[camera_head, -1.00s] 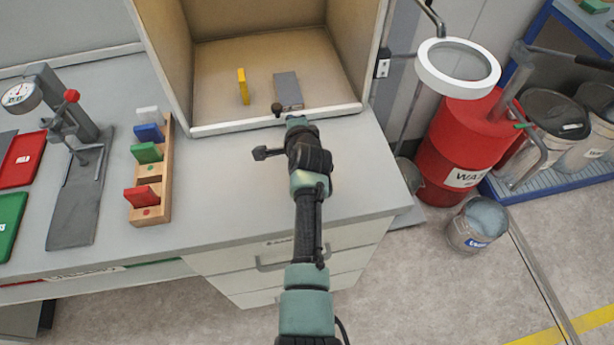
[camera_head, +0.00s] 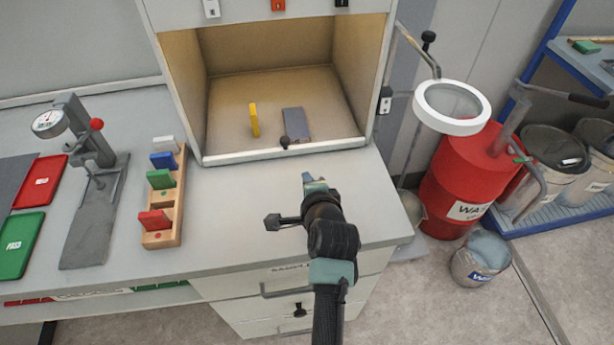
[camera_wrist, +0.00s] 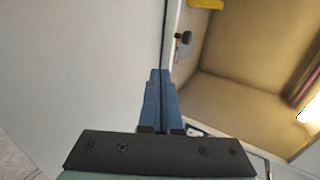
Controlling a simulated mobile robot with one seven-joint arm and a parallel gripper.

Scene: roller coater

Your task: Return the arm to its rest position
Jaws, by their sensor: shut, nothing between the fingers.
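My gripper (camera_head: 314,184) is above the grey bench top, in front of the open booth (camera_head: 284,151). In the wrist view its two blue fingers (camera_wrist: 160,100) are together with nothing between them. My dark and green arm reaches up from the bottom of the head view. In the booth, a yellow block (camera_head: 254,120) stands upright, and a grey plate (camera_head: 293,124) is beside it to the right.
On the left are a wooden rack (camera_head: 163,236) with several coloured blocks and a dial gauge stand (camera_head: 93,221). Red (camera_head: 41,182) and green trays (camera_head: 20,244) lie further left. A ring lamp (camera_head: 452,124) and a red waste drum (camera_head: 461,180) stand right. The bench around my gripper is clear.

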